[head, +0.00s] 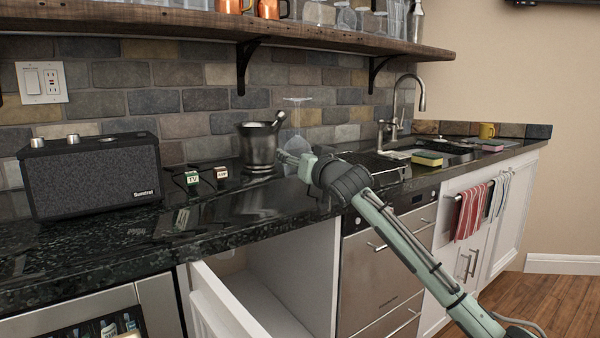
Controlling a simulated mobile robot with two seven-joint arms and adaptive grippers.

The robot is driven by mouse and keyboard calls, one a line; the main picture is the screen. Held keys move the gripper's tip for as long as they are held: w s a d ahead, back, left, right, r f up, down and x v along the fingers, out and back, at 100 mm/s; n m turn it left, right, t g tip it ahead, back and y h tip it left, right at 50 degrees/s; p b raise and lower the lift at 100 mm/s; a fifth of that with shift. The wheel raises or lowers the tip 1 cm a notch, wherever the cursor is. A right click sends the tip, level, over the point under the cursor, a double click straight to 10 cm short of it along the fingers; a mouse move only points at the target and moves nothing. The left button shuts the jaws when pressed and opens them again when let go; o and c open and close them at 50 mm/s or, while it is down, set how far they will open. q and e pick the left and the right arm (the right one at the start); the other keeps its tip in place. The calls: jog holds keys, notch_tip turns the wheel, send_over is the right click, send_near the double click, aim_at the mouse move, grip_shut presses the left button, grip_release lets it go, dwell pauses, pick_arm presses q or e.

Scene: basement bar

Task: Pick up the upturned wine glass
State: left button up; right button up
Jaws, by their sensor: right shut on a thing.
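The upturned wine glass (297,118) is clear and hard to see against the stone tiles. Its flat foot is on top and its bowl is at the bottom, just right of the metal mortar. My right gripper (290,158) reaches in from the lower right and is shut on the wine glass at the bowl. The gripper and wrist partly hide the bowl's lower part, so I cannot tell whether the rim touches the counter. My left gripper is not in view.
A metal mortar with pestle (258,146) stands close left of the glass. A black speaker (92,178) and two small blocks (193,178) are further left. A shelf (200,22) overhangs the counter. A cabinet door (215,302) stands open below. The sink (425,150) is right.

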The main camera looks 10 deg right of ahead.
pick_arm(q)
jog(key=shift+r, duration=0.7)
pick_arm(e)
jog(key=s+a+r, duration=0.1)
jog(key=a+r, duration=0.5)
jog(key=a, duration=0.5)
jog(key=shift+s, duration=0.3)
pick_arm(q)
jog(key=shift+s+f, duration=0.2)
